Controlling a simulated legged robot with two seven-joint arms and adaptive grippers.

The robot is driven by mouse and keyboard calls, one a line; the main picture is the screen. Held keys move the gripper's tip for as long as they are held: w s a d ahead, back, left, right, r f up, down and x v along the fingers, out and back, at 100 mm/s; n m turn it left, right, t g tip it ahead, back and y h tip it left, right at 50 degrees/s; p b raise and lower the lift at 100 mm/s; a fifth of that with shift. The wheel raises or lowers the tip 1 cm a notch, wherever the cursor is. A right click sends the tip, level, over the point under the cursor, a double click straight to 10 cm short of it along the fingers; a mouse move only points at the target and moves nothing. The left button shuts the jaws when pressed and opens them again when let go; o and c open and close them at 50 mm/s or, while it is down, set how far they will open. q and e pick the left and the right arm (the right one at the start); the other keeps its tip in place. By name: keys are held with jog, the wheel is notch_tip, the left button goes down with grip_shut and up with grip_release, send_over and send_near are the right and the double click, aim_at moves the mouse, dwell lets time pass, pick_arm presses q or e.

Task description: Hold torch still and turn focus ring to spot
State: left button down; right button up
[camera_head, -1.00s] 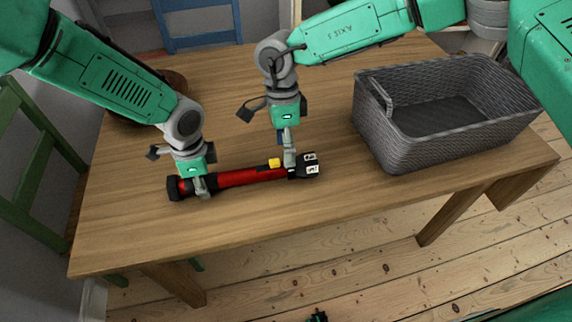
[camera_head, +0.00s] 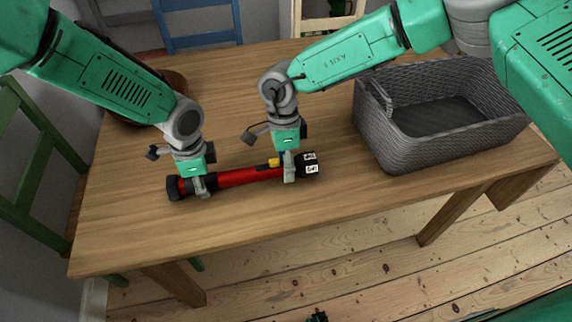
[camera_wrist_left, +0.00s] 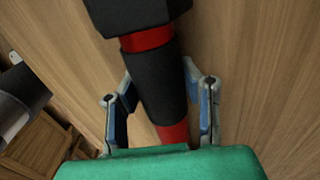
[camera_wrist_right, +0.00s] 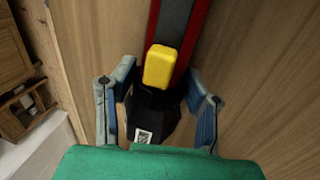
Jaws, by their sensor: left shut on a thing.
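The red and black torch (camera_head: 250,176) lies flat across the table. It has a wide black end (camera_wrist_left: 135,14) at the left, a yellow switch (camera_wrist_right: 159,66) and a black end with white labels (camera_head: 309,163) at the right. My left gripper (camera_head: 204,190) is shut on the black band (camera_wrist_left: 155,85) beside the wide left end. My right gripper (camera_head: 289,176) is lowered over the torch just right of the yellow switch, with a finger on each side of the black labelled part. I cannot tell whether its fingers press on it.
A grey woven basket (camera_head: 378,140), apparently empty, stands at the right of the wooden table (camera_head: 130,235). A brown round thing (camera_head: 172,82) sits behind my left arm. The table front is clear. Green (camera_head: 30,140) and blue (camera_head: 200,40) chairs stand around it.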

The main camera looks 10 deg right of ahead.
pick_arm(q)
jog(key=shift+s, duration=0.1)
pick_arm(e)
jog(key=shift+t, duration=1.3)
jog(key=o, duration=1.2)
jog(key=shift+r, duration=0.15)
notch_tip(320, 180, up, 12)
jog(key=shift+s+f, duration=0.1)
jog(key=shift+f, duration=0.05)
pick_arm(q)
jog(key=c, duration=1)
grip_release()
jog(key=shift+c, duration=0.2)
